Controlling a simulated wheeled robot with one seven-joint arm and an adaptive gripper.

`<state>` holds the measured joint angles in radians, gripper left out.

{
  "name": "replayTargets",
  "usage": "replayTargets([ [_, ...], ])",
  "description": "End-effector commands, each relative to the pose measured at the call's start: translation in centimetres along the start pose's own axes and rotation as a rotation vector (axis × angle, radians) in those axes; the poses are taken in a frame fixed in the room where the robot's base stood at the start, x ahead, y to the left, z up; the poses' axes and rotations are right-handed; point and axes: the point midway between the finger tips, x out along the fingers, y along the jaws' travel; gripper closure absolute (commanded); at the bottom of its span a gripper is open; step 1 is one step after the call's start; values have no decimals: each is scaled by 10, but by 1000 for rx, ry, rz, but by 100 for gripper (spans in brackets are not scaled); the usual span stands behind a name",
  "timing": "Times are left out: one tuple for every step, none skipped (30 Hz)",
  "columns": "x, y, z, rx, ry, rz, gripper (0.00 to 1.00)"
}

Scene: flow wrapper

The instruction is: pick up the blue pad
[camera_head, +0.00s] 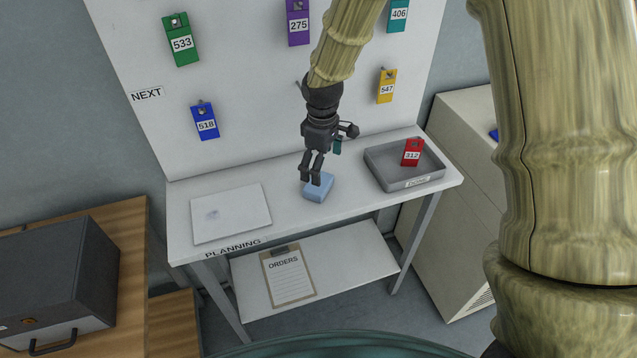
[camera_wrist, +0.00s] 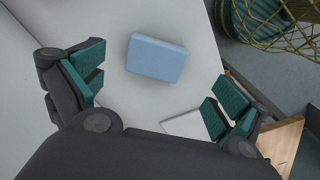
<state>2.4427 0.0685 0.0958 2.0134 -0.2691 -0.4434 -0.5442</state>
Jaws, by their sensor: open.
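The blue pad (camera_head: 318,187) is a light blue block lying on the white table (camera_head: 248,241), between a white sheet and a grey tray. My gripper (camera_head: 312,180) points down over it in the head view and hides part of its upper left. In the wrist view the pad (camera_wrist: 157,58) lies ahead of the fingers, a little above the line between the fingertips. My gripper (camera_wrist: 158,88) is open there, with green finger pads wide apart and nothing between them. I cannot tell the exact height of the fingertips above the pad.
A grey tray (camera_head: 376,177) holding a red tag (camera_head: 412,152) stands right of the pad. A whitish flat sheet (camera_head: 231,213) lies to the left. A board (camera_head: 250,95) with several hanging coloured tags rises behind the table. A clipboard (camera_head: 288,276) lies on the lower shelf.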

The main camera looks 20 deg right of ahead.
Motion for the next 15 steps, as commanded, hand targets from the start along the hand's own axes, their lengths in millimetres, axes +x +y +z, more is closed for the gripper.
replayTargets([
  [7,1,-1,0,-3,-3,0],
  [10,2,-2,-1,-3,-3,0],
  [14,2,-3,-1,-4,-4,0],
  [17,2,-4,-2,-4,-4,0],
  [18,2,-5,-2,-4,-4,0],
  [20,2,-5,-2,-4,-4,0],
  [21,3,-5,-2,-4,-4,0],
  [22,3,-5,-2,-3,-4,0],
  [22,2,-5,-2,-3,-4,0],
  [22,2,-5,-2,-3,-4,0],
  [23,1,-5,-2,-4,-4,0],
  [25,1,-5,-2,-4,-4,0],
  [27,1,-5,-2,-4,-4,0],
  [30,1,-5,-3,-5,-4,0],
  [33,1,-6,-3,-5,-5,0],
])
